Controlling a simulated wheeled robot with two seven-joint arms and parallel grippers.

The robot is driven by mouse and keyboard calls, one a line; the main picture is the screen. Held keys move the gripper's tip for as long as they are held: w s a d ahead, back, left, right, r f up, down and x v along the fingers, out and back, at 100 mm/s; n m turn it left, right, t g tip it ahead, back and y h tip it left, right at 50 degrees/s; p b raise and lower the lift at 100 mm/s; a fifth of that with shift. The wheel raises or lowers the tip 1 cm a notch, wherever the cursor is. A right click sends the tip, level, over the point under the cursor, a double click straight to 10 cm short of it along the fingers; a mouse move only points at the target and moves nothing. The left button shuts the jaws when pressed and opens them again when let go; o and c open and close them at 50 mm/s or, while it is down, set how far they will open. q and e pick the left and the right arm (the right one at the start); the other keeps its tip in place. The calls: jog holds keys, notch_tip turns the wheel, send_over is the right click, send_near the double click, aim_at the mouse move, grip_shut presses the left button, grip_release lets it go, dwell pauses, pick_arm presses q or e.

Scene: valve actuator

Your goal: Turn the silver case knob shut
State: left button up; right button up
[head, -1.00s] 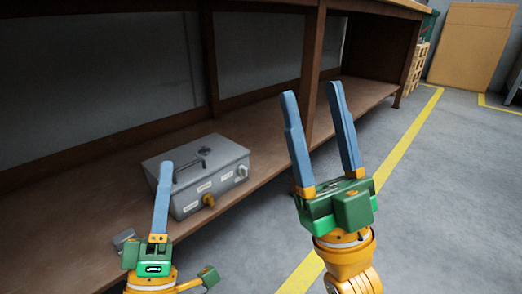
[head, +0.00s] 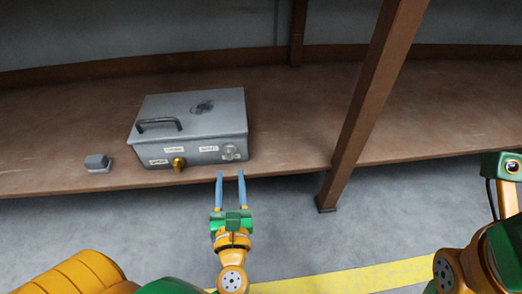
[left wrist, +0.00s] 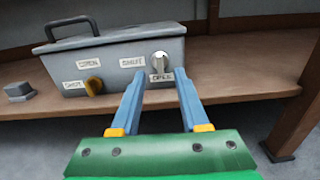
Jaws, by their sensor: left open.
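The grey metal case (head: 190,125) sits on the wooden shelf. Its silver knob (head: 230,152) is at the right of the front face, and it also shows in the left wrist view (left wrist: 160,60). A label reading SHUT (left wrist: 132,62) is left of this knob and one reading OPEN (left wrist: 161,77) is below it. The knob's grip looks roughly upright. My left gripper (head: 230,173) is open, its blue fingers pointing at the case just below and in front of the silver knob, apart from it. My right arm shows at the right edge; its fingers are not in view.
A yellow knob (head: 178,163) is on the front face's left part. A black handle (head: 158,125) stands on the lid. A small grey block (head: 97,163) lies left of the case. A brown post (head: 375,100) stands to the right. Shelf beyond it is clear.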

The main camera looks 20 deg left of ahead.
aim_at(230, 154)
pick_arm(q)
jog(key=x, duration=0.7)
jog(key=shift+a+f, duration=0.1)
grip_shut()
